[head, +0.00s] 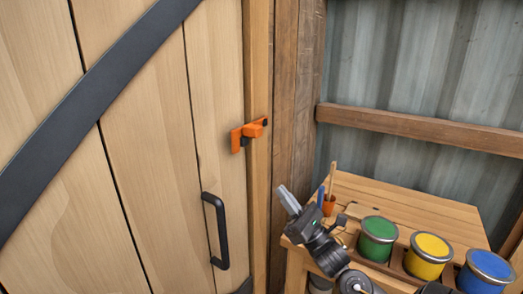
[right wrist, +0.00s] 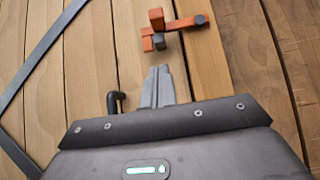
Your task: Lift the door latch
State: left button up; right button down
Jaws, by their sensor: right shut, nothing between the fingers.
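The orange door latch (head: 248,131) sits across the right edge of the wooden door (head: 145,130) and the frame beside it. It lies about level, with a dark pivot at its right end. In the right wrist view the latch (right wrist: 178,28) is just beyond the fingertips. My right gripper (head: 284,190) is shut and empty, below and right of the latch in the head view. In the right wrist view its fingers (right wrist: 158,70) point up towards the latch, apart from it. My left gripper is not in view.
A black door handle (head: 218,232) is below the latch. A wooden bench (head: 440,210) at the right holds green (head: 378,240), yellow (head: 428,256) and blue (head: 486,272) paint cans, and an orange cup (head: 328,205) with tools. My right arm passes close to the bench.

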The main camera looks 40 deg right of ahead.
jog(key=p, duration=0.9)
send_near(258, 134)
jog(key=w+a+r, duration=0.1)
jog(key=w+r, duration=0.2)
jog(key=w, duration=0.3)
jog(key=shift+w+a+f, duration=0.1)
jog(key=shift+w+a, duration=0.1)
jog(key=shift+w+m+b, duration=0.15)
jog(key=shift+m+b, duration=0.15)
